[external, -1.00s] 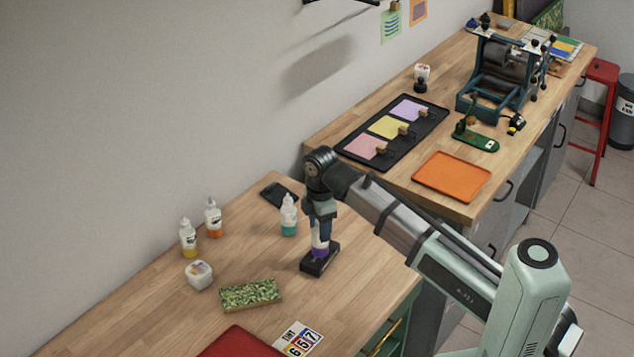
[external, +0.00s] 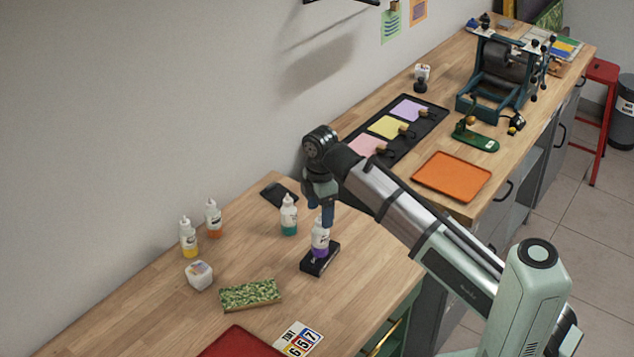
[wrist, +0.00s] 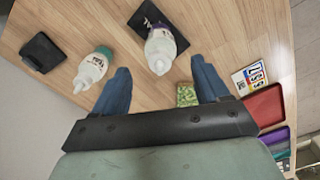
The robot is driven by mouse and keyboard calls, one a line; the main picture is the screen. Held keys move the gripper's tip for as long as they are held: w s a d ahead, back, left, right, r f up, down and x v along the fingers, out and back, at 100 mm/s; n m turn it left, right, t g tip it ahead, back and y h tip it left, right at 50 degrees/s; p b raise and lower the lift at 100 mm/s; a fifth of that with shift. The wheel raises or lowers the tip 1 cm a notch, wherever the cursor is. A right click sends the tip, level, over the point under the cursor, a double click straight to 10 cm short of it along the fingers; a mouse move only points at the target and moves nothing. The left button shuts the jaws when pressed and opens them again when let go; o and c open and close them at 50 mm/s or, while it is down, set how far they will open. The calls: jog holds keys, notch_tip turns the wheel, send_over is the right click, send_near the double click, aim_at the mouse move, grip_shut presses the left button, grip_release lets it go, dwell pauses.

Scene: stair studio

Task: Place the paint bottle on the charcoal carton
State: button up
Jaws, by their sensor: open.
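The paint bottle (external: 320,239), white with a purple band, stands upright on the charcoal carton (external: 312,268), a low dark box on the near wooden table. My gripper (external: 324,217) is just above the bottle, its fingers pointing down around the level of the bottle's nozzle. In the wrist view my gripper (wrist: 163,82) is open, with its two blue fingers wide apart and nothing held between them. The bottle (wrist: 160,50) shows there beyond the fingers, with the dark carton (wrist: 146,14) under it, partly hidden by the bottle.
A teal bottle (external: 289,216) stands left of the carton, near a flat black pad (external: 279,194). Orange (external: 213,218) and yellow (external: 188,238) bottles, a white pot (external: 199,275), a green patterned block (external: 250,294), a number card (external: 299,339) and a red tray (external: 240,343) lie farther left and nearer.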

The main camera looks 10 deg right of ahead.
notch_tip(320, 180, up, 7)
jog(key=shift+f, duration=0.15)
dwell(0.4)
